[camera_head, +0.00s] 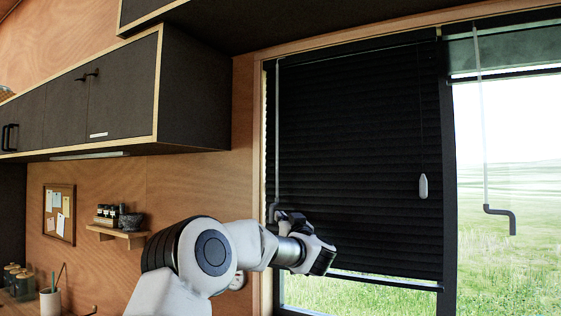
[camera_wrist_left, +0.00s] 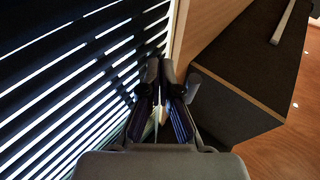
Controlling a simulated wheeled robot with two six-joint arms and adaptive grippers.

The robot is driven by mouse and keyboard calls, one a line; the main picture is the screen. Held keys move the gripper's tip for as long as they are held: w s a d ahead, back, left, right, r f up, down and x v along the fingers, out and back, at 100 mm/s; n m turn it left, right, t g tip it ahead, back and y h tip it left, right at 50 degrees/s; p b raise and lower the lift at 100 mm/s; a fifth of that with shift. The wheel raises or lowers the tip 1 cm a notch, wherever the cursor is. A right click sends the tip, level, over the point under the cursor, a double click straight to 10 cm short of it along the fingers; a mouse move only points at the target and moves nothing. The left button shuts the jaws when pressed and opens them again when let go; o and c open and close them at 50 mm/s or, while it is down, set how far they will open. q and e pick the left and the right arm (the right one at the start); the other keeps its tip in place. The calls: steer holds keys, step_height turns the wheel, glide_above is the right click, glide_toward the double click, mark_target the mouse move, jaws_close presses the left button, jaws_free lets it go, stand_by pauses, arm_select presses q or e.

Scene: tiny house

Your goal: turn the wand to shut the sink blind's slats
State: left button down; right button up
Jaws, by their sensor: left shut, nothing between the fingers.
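A black slatted blind (camera_head: 355,150) hangs lowered over the left window pane. A thin grey wand (camera_head: 277,120) hangs down its left edge and ends in a bent crank handle (camera_head: 272,212). In the head view the slats look nearly closed; in the left wrist view bright gaps show between the slats (camera_wrist_left: 60,85). My left gripper (camera_head: 284,214) is beside the crank handle, at the blind's lower left. Its fingers (camera_wrist_left: 160,72) are shut and empty in the left wrist view. Whether they touch the handle is hidden. My right gripper is out of view.
A second wand (camera_head: 483,120) with a crank handle (camera_head: 500,212) hangs at the right pane under a raised blind (camera_head: 505,50). A white cord pull (camera_head: 423,186) hangs before the black blind. Dark wall cabinets (camera_head: 120,95) and a small shelf (camera_head: 118,233) are left.

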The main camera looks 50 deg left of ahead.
arm_select(q)
steer(key=s+d+b, duration=0.2)
steer(key=d, duration=0.6)
steer(key=shift+s+d+b, duration=0.35)
steer(key=shift+s+d, duration=0.05)
steer(key=shift+a, duration=0.15)
